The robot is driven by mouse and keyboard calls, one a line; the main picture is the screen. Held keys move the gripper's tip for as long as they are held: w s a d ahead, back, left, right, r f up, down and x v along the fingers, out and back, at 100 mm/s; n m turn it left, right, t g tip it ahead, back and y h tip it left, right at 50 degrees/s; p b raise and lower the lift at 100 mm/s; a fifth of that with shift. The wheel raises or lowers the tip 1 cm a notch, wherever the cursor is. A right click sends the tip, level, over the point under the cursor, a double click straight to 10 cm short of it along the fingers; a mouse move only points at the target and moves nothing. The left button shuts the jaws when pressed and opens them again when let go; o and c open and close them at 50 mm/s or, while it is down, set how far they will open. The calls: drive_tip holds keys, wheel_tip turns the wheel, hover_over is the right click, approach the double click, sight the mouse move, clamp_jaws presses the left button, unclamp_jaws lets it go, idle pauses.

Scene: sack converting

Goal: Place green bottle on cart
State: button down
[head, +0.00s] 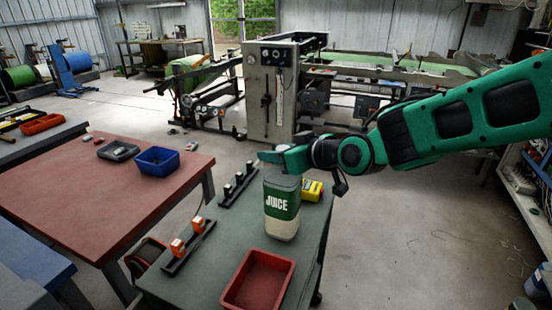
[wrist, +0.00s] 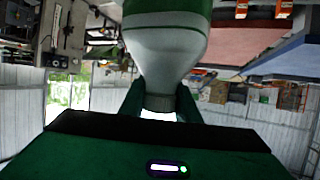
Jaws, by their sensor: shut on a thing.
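The green bottle (head: 282,208) is white below, with a green band lettered "JUICE". It is upright, in front of or over the grey-green top of the cart (head: 218,262); I cannot tell whether its base touches. My gripper (head: 284,160) is at the bottle's upper end, reaching in from the right. In the wrist view, the fingers of my gripper (wrist: 160,102) are shut around the neck of the bottle (wrist: 166,55). The bottle's cap end is mostly hidden by the gripper in the head view.
On the cart are a red tray (head: 258,280), a yellow box (head: 312,191) behind the bottle, a rack with orange pieces (head: 188,246) and a dark rack (head: 238,185). A red-topped table (head: 95,200) with a blue bin (head: 158,160) stands left. A machine (head: 270,90) stands behind.

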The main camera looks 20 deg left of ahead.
drive_tip(key=shift+f, duration=0.6)
drive_tip(key=c, duration=1.3)
unclamp_jaws()
drive_tip(key=shift+f, duration=0.15)
drive_tip(key=shift+c, duration=0.2)
drive_tip(key=v, duration=1.2)
